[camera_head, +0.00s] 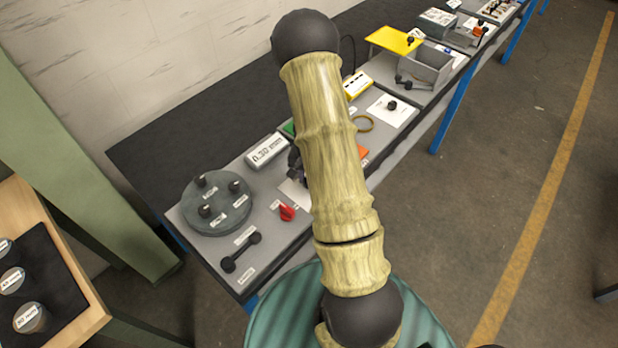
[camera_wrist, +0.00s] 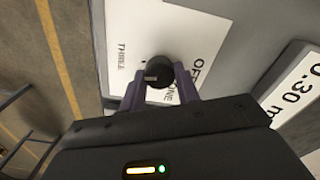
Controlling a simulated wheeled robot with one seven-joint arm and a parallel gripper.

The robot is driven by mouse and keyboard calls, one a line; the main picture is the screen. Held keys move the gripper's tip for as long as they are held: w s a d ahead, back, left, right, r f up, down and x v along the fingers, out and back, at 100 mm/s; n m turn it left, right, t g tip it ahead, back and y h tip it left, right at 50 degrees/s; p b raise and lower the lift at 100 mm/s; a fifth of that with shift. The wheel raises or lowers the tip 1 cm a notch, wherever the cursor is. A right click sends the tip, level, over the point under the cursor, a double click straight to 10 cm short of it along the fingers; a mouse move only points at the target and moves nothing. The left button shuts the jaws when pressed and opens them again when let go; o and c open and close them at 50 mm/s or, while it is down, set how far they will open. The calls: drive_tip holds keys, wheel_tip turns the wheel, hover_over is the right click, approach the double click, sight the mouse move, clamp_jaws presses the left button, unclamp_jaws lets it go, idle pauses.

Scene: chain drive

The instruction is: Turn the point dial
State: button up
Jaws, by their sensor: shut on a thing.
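The point dial is a round black knob (camera_wrist: 158,70) on a white plate (camera_wrist: 185,35) in the wrist view. A small pale mark shows on its left side. The plate carries printed words around the knob, OFF and ONE at the right; the word at the left is hard to read. My gripper (camera_wrist: 160,82) has one finger on each side of the knob and is shut on it. In the head view my arm covers most of the dial; an edge of its white plate (camera_head: 291,194) shows beside the arm.
A display reading 0.30 (camera_head: 267,150) stands close behind the dial plate. A red knob (camera_head: 287,212), a grey disc with black knobs (camera_head: 216,200) and a black lever (camera_head: 241,252) lie to the left. A grey box with a yellow lid (camera_head: 393,40) stands farther along the bench.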

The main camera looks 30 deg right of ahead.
drive_tip(key=shift+m, duration=1.1)
drive_tip(key=o, duration=1)
drive_tip(key=shift+c, duration=0.2)
wheel_tip(320, 180, up, 18)
drive_tip(key=b, duration=0.1)
drive_tip(key=shift+f+b, duration=0.25)
drive_tip(key=shift+b, duration=0.15)
